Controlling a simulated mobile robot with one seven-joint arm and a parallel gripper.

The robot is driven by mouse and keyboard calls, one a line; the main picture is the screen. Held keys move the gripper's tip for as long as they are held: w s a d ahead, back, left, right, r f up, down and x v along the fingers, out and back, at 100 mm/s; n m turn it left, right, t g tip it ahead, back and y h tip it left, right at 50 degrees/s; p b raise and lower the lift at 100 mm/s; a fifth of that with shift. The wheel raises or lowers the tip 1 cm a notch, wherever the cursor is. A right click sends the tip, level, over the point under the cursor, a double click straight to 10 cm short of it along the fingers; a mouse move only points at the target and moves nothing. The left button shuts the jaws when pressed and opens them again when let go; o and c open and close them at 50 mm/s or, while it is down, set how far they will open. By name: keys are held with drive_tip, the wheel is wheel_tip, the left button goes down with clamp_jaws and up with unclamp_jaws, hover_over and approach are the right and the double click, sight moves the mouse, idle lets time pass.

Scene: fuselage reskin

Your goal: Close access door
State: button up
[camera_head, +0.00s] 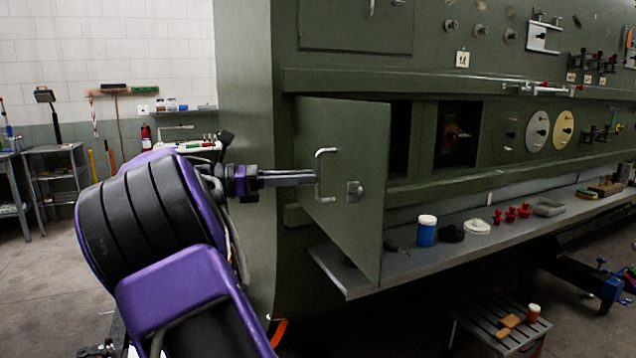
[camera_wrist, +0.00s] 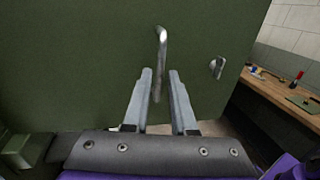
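The green access door (camera_head: 350,230) stands swung outward from the fuselage side, with a dark opening (camera_head: 400,138) behind it. A pale bar handle (camera_head: 326,150) and a small latch (camera_head: 355,190) are on its face. My gripper (camera_head: 313,177) is level with the handle at its left in the head view. In the wrist view, my gripper (camera_wrist: 160,72) has its two fingers apart, with the handle (camera_wrist: 162,45) between or just beyond the tips. I cannot tell whether they touch it. The latch (camera_wrist: 217,67) shows to the right.
A grey shelf (camera_head: 440,262) runs below the door, holding a blue jar (camera_head: 427,232), red items (camera_head: 512,213) and a tray (camera_head: 548,207). A slatted stool (camera_head: 500,330) stands below. A wooden bench (camera_wrist: 275,97) shows right in the wrist view.

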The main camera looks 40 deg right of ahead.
sight(318, 195)
drive_tip(key=shift+x, duration=1.7)
clamp_jaws()
